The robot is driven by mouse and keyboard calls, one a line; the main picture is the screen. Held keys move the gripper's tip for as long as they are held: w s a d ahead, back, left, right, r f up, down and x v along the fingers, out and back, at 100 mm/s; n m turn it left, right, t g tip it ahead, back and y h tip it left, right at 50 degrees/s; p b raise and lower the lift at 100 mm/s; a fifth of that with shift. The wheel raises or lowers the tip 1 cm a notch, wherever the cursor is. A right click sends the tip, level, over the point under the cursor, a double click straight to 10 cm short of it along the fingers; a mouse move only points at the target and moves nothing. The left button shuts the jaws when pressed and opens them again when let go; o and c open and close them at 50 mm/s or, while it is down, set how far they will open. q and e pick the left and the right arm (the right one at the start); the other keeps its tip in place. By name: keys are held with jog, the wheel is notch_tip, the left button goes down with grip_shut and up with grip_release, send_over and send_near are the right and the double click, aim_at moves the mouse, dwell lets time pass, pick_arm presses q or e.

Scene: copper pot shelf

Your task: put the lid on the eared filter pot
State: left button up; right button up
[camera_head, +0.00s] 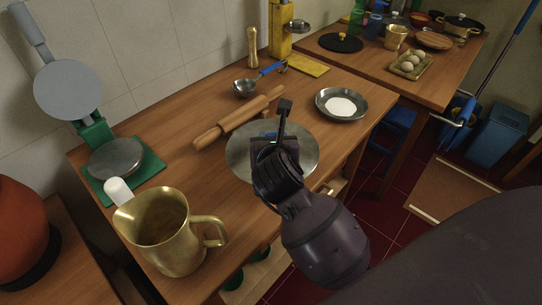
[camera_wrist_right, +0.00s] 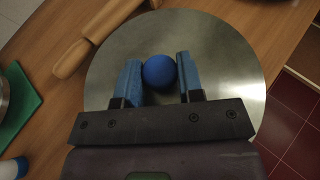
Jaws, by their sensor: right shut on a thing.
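The lid (camera_head: 240,150) is a wide, round silver disc, level over the middle of the wooden table. The right wrist view shows the lid (camera_wrist_right: 225,60) with its round blue knob (camera_wrist_right: 159,72) between the two blue fingers. My right gripper (camera_head: 272,148) is shut on this knob; it also shows in the right wrist view (camera_wrist_right: 160,82). No eared filter pot can be clearly made out. My left gripper is not in view.
A brass pitcher (camera_head: 165,232) stands at the near left. A rolling pin (camera_head: 232,122) lies just behind the lid. A metal dish with white contents (camera_head: 341,104) is to the right, and a green scale (camera_head: 116,160) is at the left. A second table (camera_head: 450,75) stands behind.

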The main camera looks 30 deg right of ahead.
notch_tip(320, 180, down, 5)
jog(key=shift+f+b, duration=0.1)
jog(key=shift+b, duration=0.55)
jog(key=shift+f, duration=0.3)
jog(key=o, duration=0.9)
jog(key=shift+c, duration=0.2)
jog(key=shift+o, duration=0.6)
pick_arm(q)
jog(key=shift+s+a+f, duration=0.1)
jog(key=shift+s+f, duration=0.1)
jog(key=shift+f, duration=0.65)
